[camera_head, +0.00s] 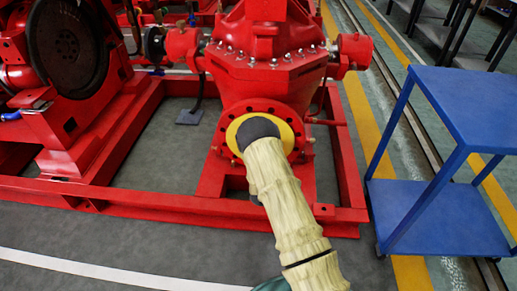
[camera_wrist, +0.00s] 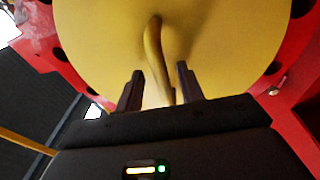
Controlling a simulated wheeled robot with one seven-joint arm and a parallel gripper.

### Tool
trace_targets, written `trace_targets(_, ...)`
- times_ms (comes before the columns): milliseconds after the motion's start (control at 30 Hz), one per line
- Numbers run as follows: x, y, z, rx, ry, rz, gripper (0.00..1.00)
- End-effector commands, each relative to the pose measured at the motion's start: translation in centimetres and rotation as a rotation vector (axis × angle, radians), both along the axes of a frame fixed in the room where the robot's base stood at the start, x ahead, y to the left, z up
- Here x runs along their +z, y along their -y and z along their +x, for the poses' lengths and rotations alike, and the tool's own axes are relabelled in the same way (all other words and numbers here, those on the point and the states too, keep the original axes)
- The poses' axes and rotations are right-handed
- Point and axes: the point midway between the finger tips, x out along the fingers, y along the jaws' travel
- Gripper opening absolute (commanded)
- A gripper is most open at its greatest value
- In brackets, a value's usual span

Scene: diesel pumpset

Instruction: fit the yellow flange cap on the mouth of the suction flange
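The yellow flange cap (camera_head: 286,136) shows as a yellow disc over the mouth of the red suction flange (camera_head: 228,150), with the flange's bolt holes around it. In the wrist view the cap (camera_wrist: 95,40) fills the upper picture, its raised yellow handle (camera_wrist: 155,50) running down between my fingers. My gripper (camera_wrist: 160,85) is open, one dark finger on each side of the handle, with gaps visible. The red flange rim (camera_wrist: 292,55) shows beyond the cap's edge. In the head view my dark gripper (camera_head: 258,130) hides the cap's middle and my fingertips.
The red pump casing (camera_head: 265,75) rises above the flange. A red base frame (camera_head: 90,197) runs around it near the floor. A blue two-shelf cart (camera_head: 440,215) stands at the right. Grey floor (camera_head: 130,232) is clear at the front left.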

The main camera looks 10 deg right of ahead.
Motion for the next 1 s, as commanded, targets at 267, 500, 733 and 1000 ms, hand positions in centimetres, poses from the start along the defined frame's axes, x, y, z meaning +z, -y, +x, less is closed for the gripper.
trace_targets(267,-0.3,-0.1,-0.1,0.001,-0.006,0.001,0.57)
trace_targets(500,-0.3,-0.1,-0.1,0.001,-0.006,0.001,0.59)
trace_targets(733,-0.3,-0.2,-0.6,0.001,-0.008,0.001,0.59)
trace_targets(1000,-0.4,-0.4,-1.7,0.002,-0.008,0.000,0.59)
